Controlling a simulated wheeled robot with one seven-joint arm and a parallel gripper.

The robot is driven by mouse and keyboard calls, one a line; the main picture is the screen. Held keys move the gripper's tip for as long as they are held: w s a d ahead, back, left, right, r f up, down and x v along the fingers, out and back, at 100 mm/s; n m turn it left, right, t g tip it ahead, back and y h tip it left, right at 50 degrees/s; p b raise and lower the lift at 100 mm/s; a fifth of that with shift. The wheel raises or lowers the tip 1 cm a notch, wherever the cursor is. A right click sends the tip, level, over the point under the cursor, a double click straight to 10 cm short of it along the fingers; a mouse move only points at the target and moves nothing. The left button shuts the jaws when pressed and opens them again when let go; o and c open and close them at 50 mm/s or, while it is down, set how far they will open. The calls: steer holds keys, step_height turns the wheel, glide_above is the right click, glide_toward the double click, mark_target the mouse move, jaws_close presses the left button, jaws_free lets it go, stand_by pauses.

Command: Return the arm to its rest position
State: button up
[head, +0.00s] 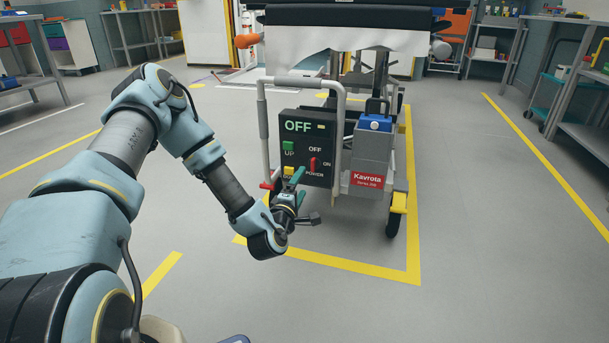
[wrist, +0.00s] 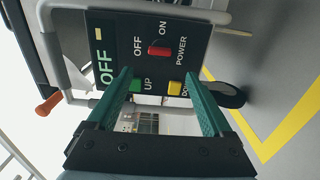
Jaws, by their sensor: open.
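My arm reaches from the left of the head view toward a wheeled lift with a dark control panel (head: 318,147). My gripper (head: 297,180) is in front of the panel's lower left part. In the wrist view my gripper (wrist: 160,100) has its two green fingers spread apart with nothing held between them. The panel reads OFF. The panel also shows in the wrist view (wrist: 128,48), with a red power switch (wrist: 159,51), a green UP button (wrist: 137,85) and a yellow DOWN button (wrist: 175,88). I cannot tell whether a fingertip touches the panel.
A grey tubular handle (head: 263,125) frames the panel. The grey Kavrota unit (head: 372,155) stands to its right. Yellow floor lines (head: 413,230) surround the lift. Workbenches (head: 585,135) stand far right. The floor in front is clear.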

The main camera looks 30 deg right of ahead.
steer(key=shift+s+a, duration=0.2)
steer(key=shift+s, duration=0.05)
stand_by(0.3)
